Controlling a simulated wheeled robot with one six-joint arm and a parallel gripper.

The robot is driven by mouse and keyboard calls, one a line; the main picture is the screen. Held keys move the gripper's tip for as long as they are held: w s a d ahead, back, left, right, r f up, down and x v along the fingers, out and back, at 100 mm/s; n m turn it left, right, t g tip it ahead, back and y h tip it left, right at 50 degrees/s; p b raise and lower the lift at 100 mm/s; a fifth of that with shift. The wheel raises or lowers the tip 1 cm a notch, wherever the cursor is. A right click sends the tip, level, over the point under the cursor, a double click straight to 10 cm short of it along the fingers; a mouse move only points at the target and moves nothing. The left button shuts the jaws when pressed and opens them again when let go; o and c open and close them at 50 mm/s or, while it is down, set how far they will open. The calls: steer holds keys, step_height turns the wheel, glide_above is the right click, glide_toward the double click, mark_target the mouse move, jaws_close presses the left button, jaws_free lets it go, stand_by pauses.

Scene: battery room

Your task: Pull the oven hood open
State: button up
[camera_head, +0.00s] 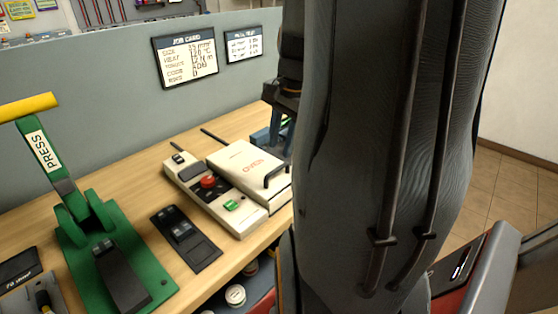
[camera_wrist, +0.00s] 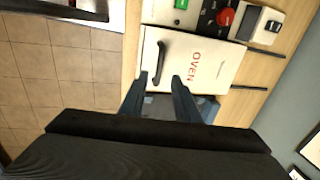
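The oven is a cream box whose hood (camera_head: 245,164) carries red OVEN lettering; the hood looks closed. Its dark bar handle (camera_head: 276,174) stands on the right part of the lid. In the wrist view, the hood (camera_wrist: 190,72) and handle (camera_wrist: 162,58) lie just ahead of my gripper (camera_wrist: 161,82). My gripper is open with blue-grey fingers apart, and the handle's near end appears between the fingertips. I see no grip on it. In the head view, the fingers (camera_head: 273,134) show at the hood's far right edge, and my arm hides part of that area.
Left of the hood is a control panel with a red button (camera_head: 208,182) and green switch (camera_head: 231,205). A green press (camera_head: 108,245) with a yellow lever stands at left. A grey partition (camera_head: 110,100) backs the wooden bench (camera_head: 150,187). Tiled floor (camera_wrist: 62,70) lies beyond the bench edge.

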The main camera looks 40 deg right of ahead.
mark_target(279, 170)
steer(key=shift+w+d+f+p, duration=0.15)
steer(key=shift+w+f, duration=0.1)
steer(key=shift+f, duration=1)
steer(key=shift+w+a+f+p, duration=0.1)
steer(key=shift+w+f+p, duration=0.1)
steer(key=shift+f, duration=1.05)
steer(key=shift+w+d+f+p, duration=0.1)
steer(key=shift+w+f, duration=0.15)
steer(key=shift+f, duration=1)
jaws_close()
